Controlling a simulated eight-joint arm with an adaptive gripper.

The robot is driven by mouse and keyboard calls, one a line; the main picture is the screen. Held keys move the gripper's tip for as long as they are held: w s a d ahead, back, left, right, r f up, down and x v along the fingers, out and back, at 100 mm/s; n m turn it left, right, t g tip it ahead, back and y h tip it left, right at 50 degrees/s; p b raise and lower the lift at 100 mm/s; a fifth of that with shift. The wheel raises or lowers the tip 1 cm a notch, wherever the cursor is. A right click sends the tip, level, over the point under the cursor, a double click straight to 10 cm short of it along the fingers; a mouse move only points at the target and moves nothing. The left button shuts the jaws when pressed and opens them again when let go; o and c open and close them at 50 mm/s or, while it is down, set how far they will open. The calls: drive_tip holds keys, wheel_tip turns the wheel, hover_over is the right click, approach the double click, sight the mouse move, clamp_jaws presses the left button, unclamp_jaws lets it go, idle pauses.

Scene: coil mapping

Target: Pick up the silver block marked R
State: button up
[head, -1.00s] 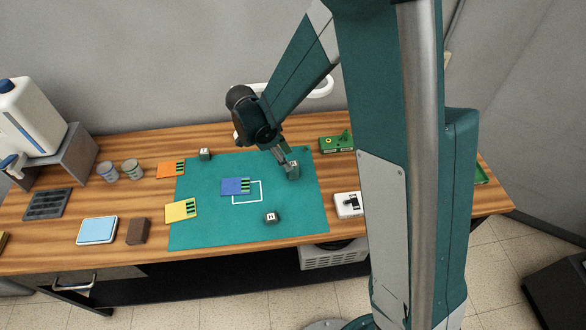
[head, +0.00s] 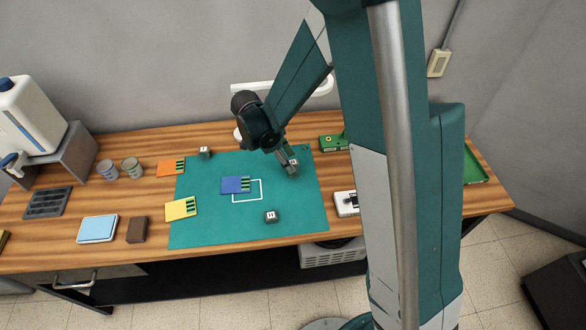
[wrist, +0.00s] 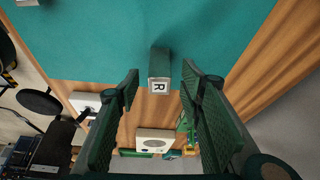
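The silver block marked R (wrist: 159,64) sits on the teal mat (wrist: 100,40), near the mat's edge. In the wrist view its R label faces the camera. My gripper (wrist: 160,76) is open, with one finger to each side of the block in that view and a gap on both sides. In the head view my gripper (head: 287,163) is right at the block (head: 293,167) and partly covers it. I cannot tell how far the fingertips are above the mat.
Another small marked block (head: 270,216) sits at the mat's front, and a further one (head: 205,153) at its back left. Blue (head: 233,185), yellow (head: 180,210) and orange (head: 167,169) cards lie around. A green device (head: 331,143) and a white device (head: 345,205) stand right of the mat.

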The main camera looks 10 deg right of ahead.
sight(293, 162)
drive_tip(key=shift+x, duration=2.6)
drive_tip(key=c, duration=1.1)
drive_tip(key=shift+r, duration=0.15)
drive_tip(key=shift+r, duration=4.9)
